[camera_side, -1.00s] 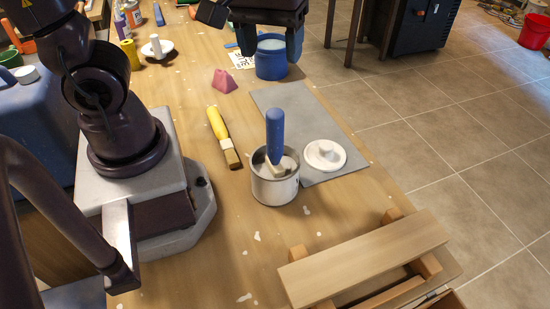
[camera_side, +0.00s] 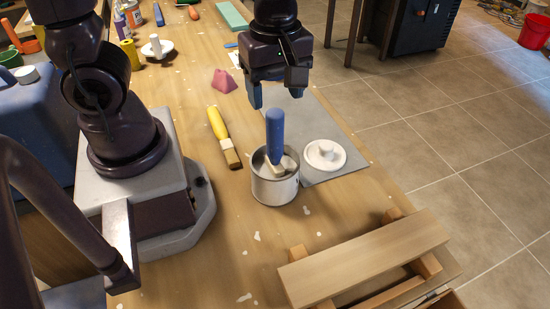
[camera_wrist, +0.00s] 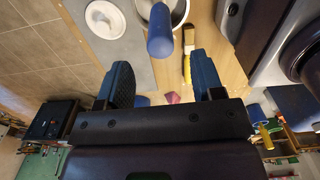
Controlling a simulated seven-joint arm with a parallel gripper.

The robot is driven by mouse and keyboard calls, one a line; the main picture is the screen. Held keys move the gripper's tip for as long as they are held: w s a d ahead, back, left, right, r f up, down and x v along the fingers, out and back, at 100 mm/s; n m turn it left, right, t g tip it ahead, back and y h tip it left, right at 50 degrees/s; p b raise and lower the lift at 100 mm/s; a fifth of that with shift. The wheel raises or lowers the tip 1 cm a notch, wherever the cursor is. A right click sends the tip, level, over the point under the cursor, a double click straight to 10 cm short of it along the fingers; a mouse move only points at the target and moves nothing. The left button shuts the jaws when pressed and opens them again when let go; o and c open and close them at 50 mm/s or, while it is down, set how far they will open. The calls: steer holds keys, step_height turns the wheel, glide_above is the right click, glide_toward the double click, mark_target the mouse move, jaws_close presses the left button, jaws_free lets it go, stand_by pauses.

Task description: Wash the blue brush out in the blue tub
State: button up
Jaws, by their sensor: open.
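The blue brush (camera_side: 275,133) stands handle up, slightly tilted, in a metal can (camera_side: 274,188); its bristle end is down inside the can. In the wrist view the blue handle (camera_wrist: 160,32) points toward the camera, beyond the fingertips. My gripper (camera_side: 276,97) is open and empty, with blue fingers pointing down, behind and above the handle, apart from it. It also shows in the wrist view (camera_wrist: 160,65).
A yellow-handled brush (camera_side: 218,124) lies left of the can. A white lid (camera_side: 324,155) lies on a grey sheet (camera_side: 338,133) to its right. A pink block (camera_side: 223,81) sits behind. A wooden rack (camera_side: 360,262) stands at front right.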

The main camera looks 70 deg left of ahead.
mark_target(275, 109)
steer(key=shift+a+f, duration=0.1)
steer(key=shift+f, duration=2.6)
jaws_close()
step_height(275, 109, up, 10)
steer(key=shift+r, duration=0.1)
steer(key=c, duration=1)
jaws_free()
steer(key=shift+w, duration=0.1)
